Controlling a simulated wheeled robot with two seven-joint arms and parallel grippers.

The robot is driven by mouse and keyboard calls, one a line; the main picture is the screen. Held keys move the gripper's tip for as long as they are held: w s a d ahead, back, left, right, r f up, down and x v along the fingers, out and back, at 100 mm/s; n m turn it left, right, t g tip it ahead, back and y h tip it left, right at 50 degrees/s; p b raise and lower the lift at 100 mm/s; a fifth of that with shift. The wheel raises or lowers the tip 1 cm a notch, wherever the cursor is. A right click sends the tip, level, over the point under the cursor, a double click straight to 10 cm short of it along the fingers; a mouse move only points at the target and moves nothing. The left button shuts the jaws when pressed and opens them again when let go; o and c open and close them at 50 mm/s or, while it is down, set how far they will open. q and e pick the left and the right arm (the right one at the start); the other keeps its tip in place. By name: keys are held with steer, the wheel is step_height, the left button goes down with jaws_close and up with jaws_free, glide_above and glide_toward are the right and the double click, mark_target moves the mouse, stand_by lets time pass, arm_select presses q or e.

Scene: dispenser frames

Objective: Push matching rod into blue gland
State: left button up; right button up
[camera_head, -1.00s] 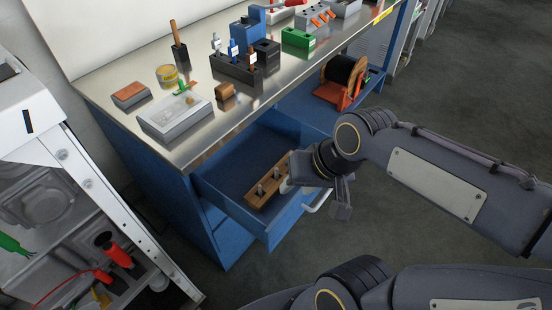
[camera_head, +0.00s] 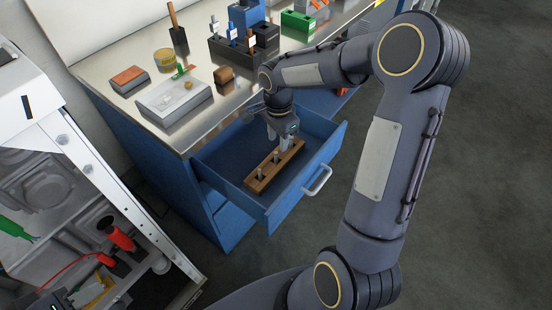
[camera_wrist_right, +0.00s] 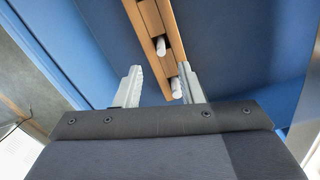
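A wooden block (camera_head: 252,184) with upright grey rods (camera_head: 259,172) lies in the open blue drawer. My right gripper (camera_head: 280,143) points down over the block's far end. In the right wrist view its two fingers (camera_wrist_right: 160,88) are apart, with a rod (camera_wrist_right: 177,88) close to the right-hand finger and another rod (camera_wrist_right: 161,47) beyond. I cannot tell whether a finger touches the rod. On the bench, a dark rack (camera_head: 228,53) holds several small upright pieces, one of them blue (camera_head: 232,32); I cannot tell if it is the gland.
The drawer front (camera_head: 292,200) with its handle (camera_head: 317,181) stands out from the bench (camera_head: 130,66). A grey box (camera_head: 174,101), a yellow tin (camera_head: 165,59) and a brown block (camera_head: 224,76) stand on the bench. An open white cabinet (camera_head: 60,150) is at left.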

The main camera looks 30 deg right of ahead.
mark_target(276, 153)
steer(key=f, duration=0.5)
steer(key=shift+a+f, duration=0.3)
jaws_close()
